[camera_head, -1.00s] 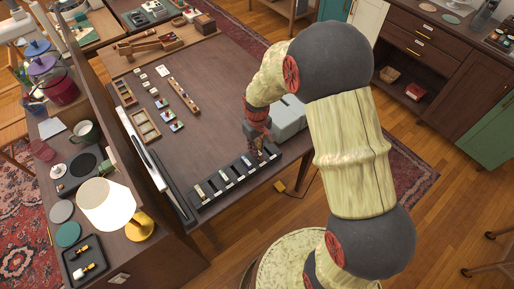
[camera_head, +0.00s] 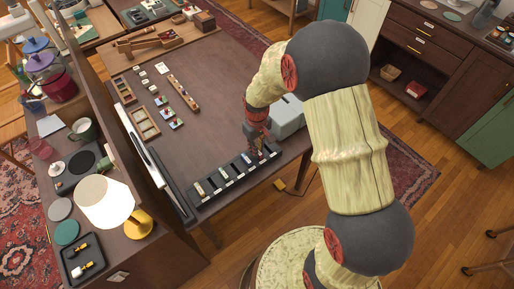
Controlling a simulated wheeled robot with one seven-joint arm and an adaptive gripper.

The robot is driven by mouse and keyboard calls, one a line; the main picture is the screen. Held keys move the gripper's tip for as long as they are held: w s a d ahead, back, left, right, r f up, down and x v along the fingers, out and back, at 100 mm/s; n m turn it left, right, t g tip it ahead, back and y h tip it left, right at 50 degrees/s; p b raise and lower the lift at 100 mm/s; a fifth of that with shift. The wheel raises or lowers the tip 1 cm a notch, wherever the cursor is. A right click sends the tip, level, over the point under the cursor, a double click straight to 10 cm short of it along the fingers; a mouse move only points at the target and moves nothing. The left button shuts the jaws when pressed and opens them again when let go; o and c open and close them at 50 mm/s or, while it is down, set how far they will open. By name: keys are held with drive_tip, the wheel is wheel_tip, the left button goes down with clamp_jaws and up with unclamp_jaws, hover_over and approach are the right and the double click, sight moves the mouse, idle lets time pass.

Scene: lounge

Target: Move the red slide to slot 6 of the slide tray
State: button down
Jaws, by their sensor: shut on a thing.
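A long black tray with several slots, which looks like the slide tray (camera_head: 218,190), lies along the front edge of the dark table. Some of its slots hold small pale or dark pieces. My gripper (camera_head: 263,153) points down over the right end of this tray. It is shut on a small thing. That thing is too small and too hidden by the fingers to make out, so I cannot confirm it is the red slide. I also cannot tell whether it is inside a slot or just above it.
A grey box (camera_head: 288,114) stands just behind and right of my gripper. A wooden strip (camera_head: 184,94) with small pieces, small coloured pieces (camera_head: 169,115) and wooden boxes (camera_head: 144,124) lie farther left. A lamp (camera_head: 106,203) stands on the shelf at left. The table's middle is clear.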

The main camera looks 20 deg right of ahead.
drive_tip(key=shift+f, duration=0.15)
drive_tip(key=c, duration=1.7)
unclamp_jaws()
drive_tip(key=shift+c, duration=0.2)
drive_tip(key=shift+r+p, duration=2.25)
drive_tip(key=shift+r, duration=0.8)
drive_tip(key=s+r+m+t, duration=0.1)
drive_tip(key=s+r+t, duration=0.1)
drive_tip(key=s+r, duration=0.5)
drive_tip(key=s+r+m+t, duration=0.1)
drive_tip(key=s+r, duration=0.6)
drive_tip(key=r, duration=0.6)
drive_tip(key=s+r+m+t, duration=0.1)
drive_tip(key=s+r+t, duration=0.1)
drive_tip(key=s+r, duration=0.6)
wheel_tip(320, 180, up, 3)
drive_tip(key=shift+m+t, duration=0.3)
